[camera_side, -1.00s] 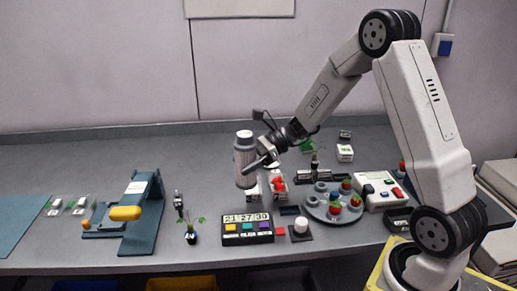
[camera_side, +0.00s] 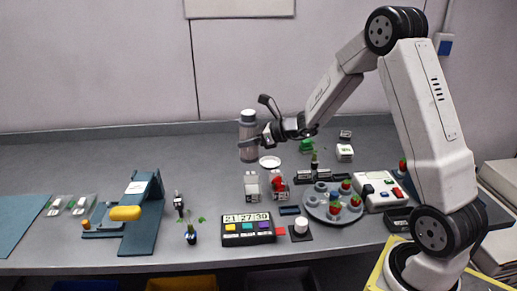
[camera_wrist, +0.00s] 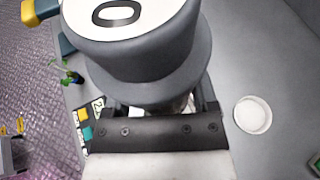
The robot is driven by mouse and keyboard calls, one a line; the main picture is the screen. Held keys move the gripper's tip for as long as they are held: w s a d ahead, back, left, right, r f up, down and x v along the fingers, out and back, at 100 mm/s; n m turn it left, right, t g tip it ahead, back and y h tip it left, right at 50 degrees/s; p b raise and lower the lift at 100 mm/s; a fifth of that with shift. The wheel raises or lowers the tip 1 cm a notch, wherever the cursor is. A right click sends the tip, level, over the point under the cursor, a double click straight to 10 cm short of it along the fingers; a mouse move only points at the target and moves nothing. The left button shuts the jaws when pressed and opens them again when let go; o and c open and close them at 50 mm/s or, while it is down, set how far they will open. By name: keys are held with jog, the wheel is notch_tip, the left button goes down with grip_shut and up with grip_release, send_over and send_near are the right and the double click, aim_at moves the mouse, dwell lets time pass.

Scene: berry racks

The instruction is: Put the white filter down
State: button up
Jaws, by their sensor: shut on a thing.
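A grey round rack (camera_side: 322,213) with several coloured berries is at right. A timer box (camera_side: 247,228) sits at the front edge, and a blue-green stand (camera_side: 143,220) at left. The back-left table is clear.

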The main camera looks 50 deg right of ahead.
jog(key=shift+w+d+f+m+t+h, duration=0.1)
jog(key=shift+d+m+t+h, duration=0.1)
jog(key=shift+d+m+h, duration=0.7)
jog(key=shift+w+d+f+m+t+h, duration=0.15)
jog(key=shift+d+m+h, duration=0.45)
jog(key=shift+d, duration=0.6)
jog(key=shift+w, duration=0.1)
jog(key=w+d+f, duration=0.3)
jog(key=w+f, duration=0.6)
jog(key=w, duration=0.3)
jog(key=shift+w+f, duration=0.15)
jog(key=shift+w, duration=0.25)
jog(key=shift+w+d+f, duration=0.1)
jog(key=shift+d, duration=0.05)
jog(key=shift+w+f, duration=0.15)
jog(key=shift+f, duration=1.55)
jog(key=shift+f, duration=0.1)
